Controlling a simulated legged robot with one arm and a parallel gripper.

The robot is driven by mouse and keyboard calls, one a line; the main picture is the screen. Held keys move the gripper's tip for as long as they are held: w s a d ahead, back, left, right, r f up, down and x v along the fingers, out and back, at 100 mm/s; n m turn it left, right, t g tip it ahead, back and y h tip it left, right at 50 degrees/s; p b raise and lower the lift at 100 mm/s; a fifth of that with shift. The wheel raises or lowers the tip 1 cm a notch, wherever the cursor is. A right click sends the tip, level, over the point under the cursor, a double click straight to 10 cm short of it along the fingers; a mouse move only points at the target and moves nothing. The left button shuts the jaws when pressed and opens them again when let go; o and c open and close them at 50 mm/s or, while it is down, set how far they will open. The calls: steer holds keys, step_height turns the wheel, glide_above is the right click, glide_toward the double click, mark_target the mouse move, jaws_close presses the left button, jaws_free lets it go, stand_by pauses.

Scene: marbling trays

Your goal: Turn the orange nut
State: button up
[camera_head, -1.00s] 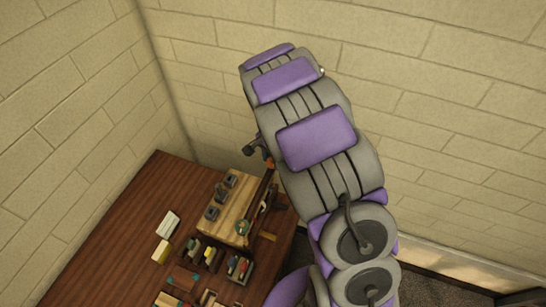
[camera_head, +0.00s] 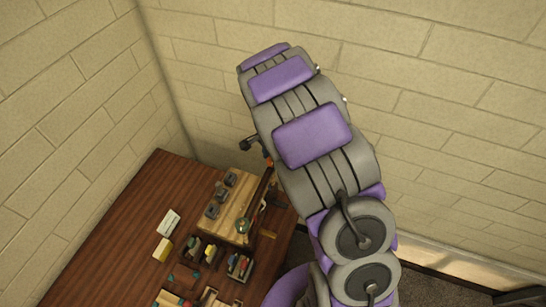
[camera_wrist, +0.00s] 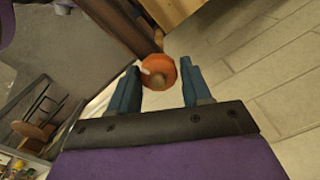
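The orange nut (camera_wrist: 171,66) is round, with a brown rod end at its middle. In the wrist view it shows between and slightly beyond the tips of my gripper (camera_wrist: 160,75), at the end of a dark wooden bar (camera_wrist: 115,22). The two blue fingers are apart, with a gap on each side of the nut; no contact shows. In the head view my arm hides most of the nut, and only a small orange patch shows beside the arm. My gripper (camera_head: 252,144) is partly hidden there too.
A brown table (camera_head: 115,235) stands in the corner by brick walls. It bears a light wooden block (camera_head: 240,186) with dark pieces, small dark boxes (camera_head: 240,266) of coloured items, a white card (camera_head: 168,222) and a yellow block (camera_head: 163,249). The table's left part is clear.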

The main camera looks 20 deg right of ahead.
steer(key=o, duration=0.4)
steer(key=shift+a, duration=0.1)
steer(key=shift+c, duration=0.2)
step_height(320, 180, up, 17)
steer(key=shift+r, duration=0.15)
stand_by(0.6)
